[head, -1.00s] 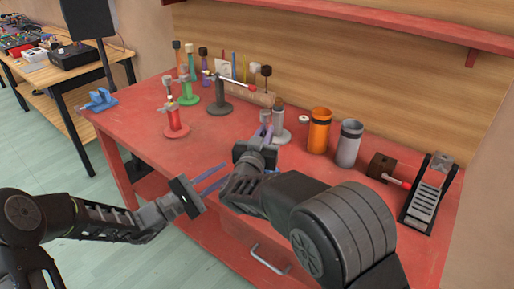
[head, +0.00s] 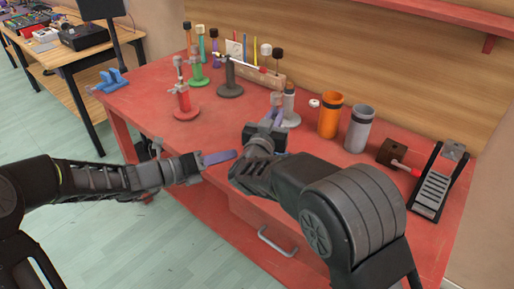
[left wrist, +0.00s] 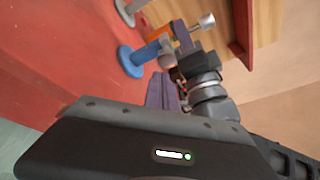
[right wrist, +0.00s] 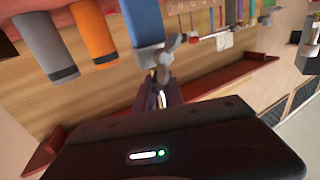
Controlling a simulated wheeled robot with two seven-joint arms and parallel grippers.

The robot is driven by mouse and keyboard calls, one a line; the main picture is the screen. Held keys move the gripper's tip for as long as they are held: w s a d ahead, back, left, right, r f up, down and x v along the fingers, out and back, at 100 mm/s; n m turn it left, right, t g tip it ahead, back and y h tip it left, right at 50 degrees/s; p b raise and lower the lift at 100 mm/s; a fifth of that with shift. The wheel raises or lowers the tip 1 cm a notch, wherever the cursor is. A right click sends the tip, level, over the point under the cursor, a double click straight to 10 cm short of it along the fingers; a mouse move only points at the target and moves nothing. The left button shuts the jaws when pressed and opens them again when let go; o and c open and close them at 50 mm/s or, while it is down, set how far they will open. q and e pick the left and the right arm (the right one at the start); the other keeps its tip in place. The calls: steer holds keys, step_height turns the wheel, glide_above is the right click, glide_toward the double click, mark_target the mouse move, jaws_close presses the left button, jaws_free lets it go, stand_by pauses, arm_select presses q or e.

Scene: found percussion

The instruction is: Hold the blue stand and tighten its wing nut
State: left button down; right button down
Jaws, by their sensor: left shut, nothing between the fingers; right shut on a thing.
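The blue stand shows in the left wrist view with its round blue base (left wrist: 130,62) on the red table and its post rising to grey fittings. In the right wrist view its blue post (right wrist: 144,22) ends at a grey fitting (right wrist: 163,52), perhaps with the wing nut. My right gripper (head: 277,117) is shut on the stand's upper part; its fingers (right wrist: 165,85) meet at that fitting. In the head view the right gripper hides the blue stand. My left gripper (head: 232,155) is shut and empty, left of the right gripper, apart from the stand.
Red (head: 184,104), green (head: 197,72) and dark (head: 230,80) stands are at the back left of the table. A grey stand (head: 288,105) is just behind my right gripper. Orange (head: 329,117) and grey (head: 358,130) cups and a pedal (head: 437,180) are to the right.

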arm_select(q)
steer(key=shift+f+n, duration=0.15)
steer(key=shift+n, duration=1.05)
steer(key=x, duration=1)
steer(key=shift+a+f, duration=0.1)
steer(key=shift+w+a+m+y, duration=0.2)
steer(key=shift+m+y, duration=0.4)
steer(key=shift+m, duration=0.4)
steer(key=shift+a+m, duration=0.1)
steer(key=shift+m, duration=0.2)
steer(key=m, duration=0.1)
steer(key=m+y, duration=0.1)
steer(key=m+t+y, duration=0.1)
steer(key=shift+w+a+r, duration=0.3)
steer(key=shift+r, duration=0.2)
arm_select(e)
steer(key=shift+f, duration=0.1)
stand_by(0.4)
arm_select(q)
steer(key=shift+w+a, duration=0.15)
steer(key=shift+a, duration=0.05)
stand_by(0.5)
